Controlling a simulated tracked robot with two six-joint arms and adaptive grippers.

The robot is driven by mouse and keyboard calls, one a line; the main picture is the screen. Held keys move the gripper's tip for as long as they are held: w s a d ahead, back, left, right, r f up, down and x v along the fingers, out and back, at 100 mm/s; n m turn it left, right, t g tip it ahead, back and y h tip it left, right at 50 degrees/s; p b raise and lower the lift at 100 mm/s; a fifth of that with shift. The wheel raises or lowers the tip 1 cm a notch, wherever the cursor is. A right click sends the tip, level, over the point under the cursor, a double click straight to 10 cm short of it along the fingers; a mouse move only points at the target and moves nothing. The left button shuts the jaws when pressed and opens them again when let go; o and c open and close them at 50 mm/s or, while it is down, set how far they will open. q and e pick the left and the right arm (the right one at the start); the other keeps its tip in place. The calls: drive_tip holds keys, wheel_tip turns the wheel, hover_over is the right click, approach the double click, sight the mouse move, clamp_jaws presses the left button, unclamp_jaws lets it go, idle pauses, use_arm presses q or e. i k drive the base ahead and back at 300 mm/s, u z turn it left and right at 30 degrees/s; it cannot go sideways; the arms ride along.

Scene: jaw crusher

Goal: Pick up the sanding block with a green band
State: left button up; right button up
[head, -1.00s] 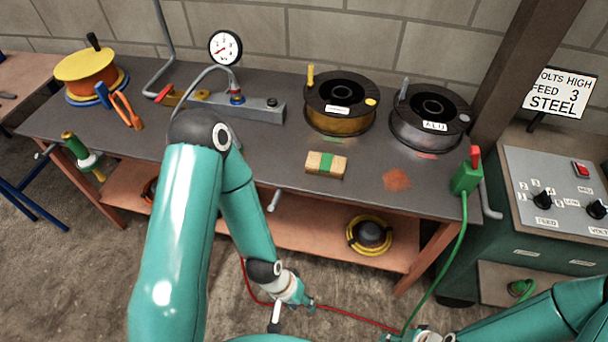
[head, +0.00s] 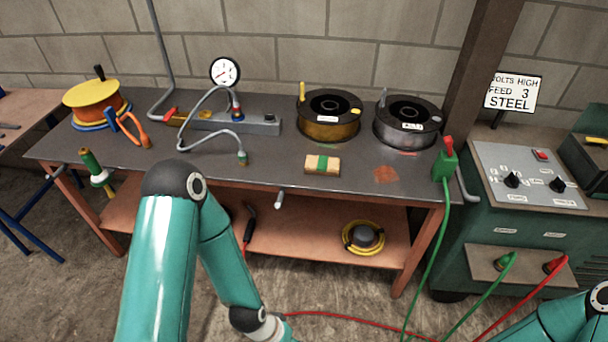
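The sanding block (head: 312,164) is a tan block with a green band around its middle. It lies flat on the dark bench top (head: 270,152), near the front edge, in front of the copper-coloured wire spool. My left arm comes in from the lower left, with its elbow in front of the bench. Its forearm runs down to the bottom edge, and the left gripper is out of the picture. My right arm shows only at the lower right corner, and its gripper is also out of the picture. Neither arm touches the block.
Two wire spools (head: 330,117) (head: 408,123) stand behind the block. A gauge manifold (head: 232,123) with a grey hose lies to its left. A green clamp (head: 445,162) with a cable sits at the bench's right corner.

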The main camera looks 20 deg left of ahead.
sight(314, 165)
drive_tip(key=z, duration=0.15)
drive_tip(key=i, duration=0.85)
drive_tip(key=u, duration=0.05)
